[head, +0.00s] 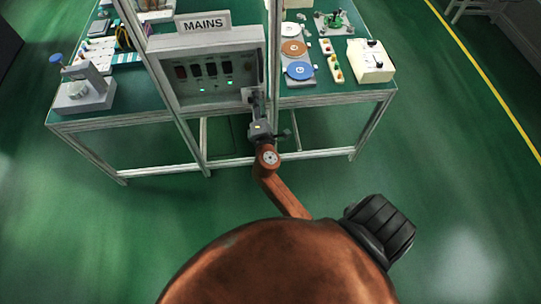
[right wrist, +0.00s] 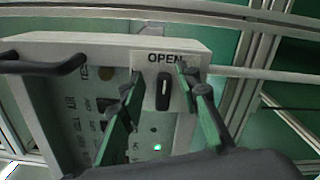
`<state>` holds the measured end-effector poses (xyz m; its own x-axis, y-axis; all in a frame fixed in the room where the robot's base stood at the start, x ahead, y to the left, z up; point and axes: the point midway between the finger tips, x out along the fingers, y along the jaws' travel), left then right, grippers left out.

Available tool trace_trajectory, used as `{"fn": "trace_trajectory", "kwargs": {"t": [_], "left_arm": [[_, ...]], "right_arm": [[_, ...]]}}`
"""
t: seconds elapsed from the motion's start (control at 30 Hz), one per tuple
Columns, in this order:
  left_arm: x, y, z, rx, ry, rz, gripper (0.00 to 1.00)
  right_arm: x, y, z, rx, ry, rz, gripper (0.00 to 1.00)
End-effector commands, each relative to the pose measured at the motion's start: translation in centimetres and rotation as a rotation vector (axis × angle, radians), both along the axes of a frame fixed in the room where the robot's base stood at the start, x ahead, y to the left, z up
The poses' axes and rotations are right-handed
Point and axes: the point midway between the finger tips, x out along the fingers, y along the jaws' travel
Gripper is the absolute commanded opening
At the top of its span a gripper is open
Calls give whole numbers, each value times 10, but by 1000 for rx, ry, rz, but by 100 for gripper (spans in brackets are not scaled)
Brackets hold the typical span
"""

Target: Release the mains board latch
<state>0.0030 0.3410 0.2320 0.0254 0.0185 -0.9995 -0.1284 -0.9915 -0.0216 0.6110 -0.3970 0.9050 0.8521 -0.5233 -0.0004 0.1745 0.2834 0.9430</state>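The mains board (head: 224,57) is a grey panel with dark windows and lit green lamps, fixed to the bench frame under a MAINS sign (head: 203,24). In the right wrist view, its latch (right wrist: 163,92) is a small upright black handle on a pale plate marked OPEN. My right gripper (head: 256,108) is at the lower right corner of the board. In the right wrist view its two fingers (right wrist: 158,76) stand apart, one on each side of the latch, with gaps visible between them and it. My left gripper is out of view.
A black bar handle (right wrist: 45,65) sticks out from the board at the left of the right wrist view. Metal frame posts (head: 273,50) stand beside the board. The bench holds a grey press (head: 84,90), coloured discs (head: 299,70) and a cream box (head: 371,66). The floor in front is clear.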

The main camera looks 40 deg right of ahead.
Motion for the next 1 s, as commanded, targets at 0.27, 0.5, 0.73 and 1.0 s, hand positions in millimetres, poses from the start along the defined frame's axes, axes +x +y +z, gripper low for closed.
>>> {"fn": "trace_trajectory", "kwargs": {"t": [0.27, 0.5, 0.73, 1.0], "left_arm": [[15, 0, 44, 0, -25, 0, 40], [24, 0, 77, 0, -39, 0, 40], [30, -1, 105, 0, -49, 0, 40], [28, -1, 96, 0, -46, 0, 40]], "right_arm": [[2, 4, 16, -384, 232, 0, 30], [6, 10, 19, -728, 444, 1, 30], [10, 16, 19, -1073, 657, 2, 30], [-39, 44, 11, -1051, 647, 3, 30]]}}
